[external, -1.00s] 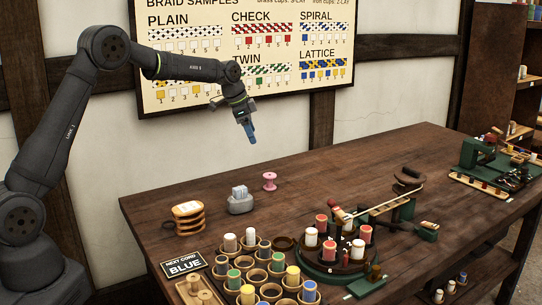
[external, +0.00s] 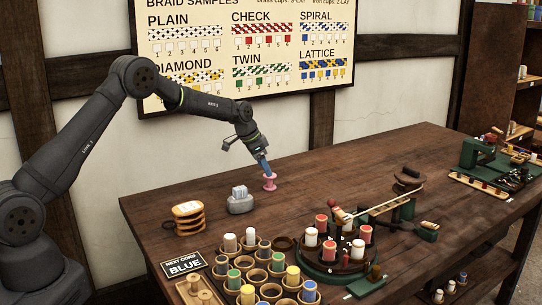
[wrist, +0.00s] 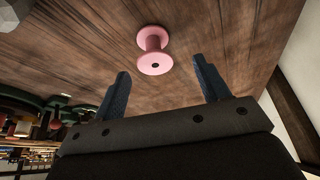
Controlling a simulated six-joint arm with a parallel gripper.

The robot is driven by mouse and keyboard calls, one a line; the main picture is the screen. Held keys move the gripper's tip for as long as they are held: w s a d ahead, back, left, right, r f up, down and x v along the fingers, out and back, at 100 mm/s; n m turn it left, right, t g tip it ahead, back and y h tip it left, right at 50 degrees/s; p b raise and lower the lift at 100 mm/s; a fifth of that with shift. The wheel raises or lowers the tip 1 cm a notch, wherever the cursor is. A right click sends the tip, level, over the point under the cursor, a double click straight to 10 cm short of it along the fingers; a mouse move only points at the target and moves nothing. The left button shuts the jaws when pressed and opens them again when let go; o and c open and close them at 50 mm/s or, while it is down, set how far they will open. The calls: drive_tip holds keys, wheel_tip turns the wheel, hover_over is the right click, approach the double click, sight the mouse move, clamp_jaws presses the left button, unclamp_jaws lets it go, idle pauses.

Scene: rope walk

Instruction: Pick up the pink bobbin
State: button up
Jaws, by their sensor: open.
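The pink bobbin (external: 269,184) stands upright on the bare wooden table, toward the back. In the external view my gripper (external: 265,168) points down at the bobbin's top, with its blue fingers overlapping the bobbin's upper edge in the picture. In the wrist view the bobbin (wrist: 153,50) lies beyond the fingertips, roughly between their lines and a little left of centre. My gripper (wrist: 163,78) is open there, with its two blue fingers spread and nothing between them.
A grey holder with pale blocks (external: 240,203) stands just left of the bobbin. A stacked wooden item (external: 188,214) is further left. Cups with coloured bobbins (external: 262,270) and a round braiding stand (external: 335,255) fill the front. The table right of the bobbin is clear.

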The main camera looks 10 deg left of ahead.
sight(270, 182)
drive_tip(key=x, duration=0.5)
drive_tip(key=shift+s+d+f, duration=0.1)
drive_tip(key=shift+s+d, duration=0.15)
drive_tip(key=shift+s, duration=0.05)
drive_tip(key=c, duration=1)
